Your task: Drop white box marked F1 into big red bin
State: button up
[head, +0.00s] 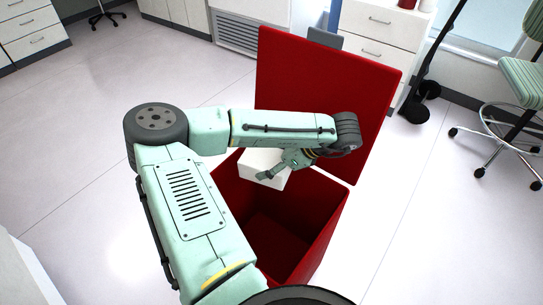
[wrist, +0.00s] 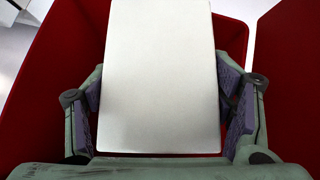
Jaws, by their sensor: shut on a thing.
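The white box (head: 262,164) is held by my gripper (head: 275,173) above the opening of the big red bin (head: 318,241) in the head view. In the wrist view the white box (wrist: 160,75) fills the middle, with the two fingers of my gripper (wrist: 165,108) on its left and right sides. No F1 mark shows on the visible face of the box. The bin's red walls (wrist: 62,62) surround the box in the wrist view. The bin's lid (head: 285,75) stands raised at the back. Part of the bin's opening is hidden by my arm.
White drawer cabinets (head: 377,30) stand behind the bin. A striped chair (head: 520,85) on a wheeled base is at the right. A dark stand (head: 415,108) is beside the lid. The pale floor left of the bin is clear.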

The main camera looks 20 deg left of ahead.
jog(key=shift+s, duration=0.75)
jog(key=o, duration=1.8)
jog(key=v, duration=1.2)
jog(key=shift+s, duration=0.15)
